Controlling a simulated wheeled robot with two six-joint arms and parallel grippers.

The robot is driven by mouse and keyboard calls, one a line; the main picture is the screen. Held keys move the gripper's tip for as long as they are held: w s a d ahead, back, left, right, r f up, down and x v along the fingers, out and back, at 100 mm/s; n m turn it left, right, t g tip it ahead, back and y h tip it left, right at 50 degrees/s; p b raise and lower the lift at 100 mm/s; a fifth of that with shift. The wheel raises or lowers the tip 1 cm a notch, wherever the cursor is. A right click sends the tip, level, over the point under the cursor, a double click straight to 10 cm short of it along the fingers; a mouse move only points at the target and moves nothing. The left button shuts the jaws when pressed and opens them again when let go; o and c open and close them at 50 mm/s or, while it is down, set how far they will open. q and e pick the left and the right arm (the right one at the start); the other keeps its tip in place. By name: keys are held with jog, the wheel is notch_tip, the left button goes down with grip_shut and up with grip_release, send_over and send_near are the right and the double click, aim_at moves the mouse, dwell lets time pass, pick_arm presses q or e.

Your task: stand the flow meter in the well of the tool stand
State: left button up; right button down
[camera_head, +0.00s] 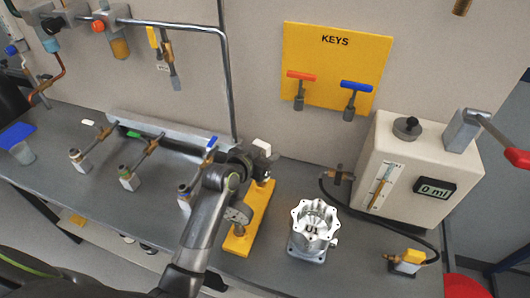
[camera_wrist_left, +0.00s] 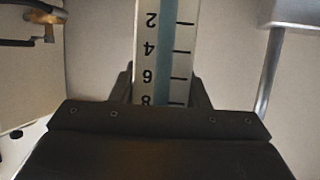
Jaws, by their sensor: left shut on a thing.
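My left gripper (camera_head: 262,158) is shut on the flow meter, a white strip with a blue band and black scale marks. The flow meter (camera_wrist_left: 165,50) fills the space between the fingers in the left wrist view, its numbers upside down in that picture. In the head view only a small white end of the flow meter (camera_head: 262,146) shows at the gripper. A long yellow block (camera_head: 262,208), which looks like the tool stand, lies on the bench below the gripper. My arm covers part of it, and I cannot make out its well. My right gripper is not in view.
A machined metal housing (camera_head: 314,226) stands right of the yellow block. A cream machine (camera_head: 415,165) with a display and black hose stands farther right. Several small brass-topped fittings (camera_head: 129,177) stand at left. A vertical pipe (camera_head: 229,90) runs down the wall behind.

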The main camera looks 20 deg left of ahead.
pick_arm(q)
jog(key=o, duration=1.2)
jog(key=shift+c, duration=0.2)
notch_tip(320, 180, up, 10)
jog(key=b, duration=0.1)
jog(key=shift+f, duration=0.1)
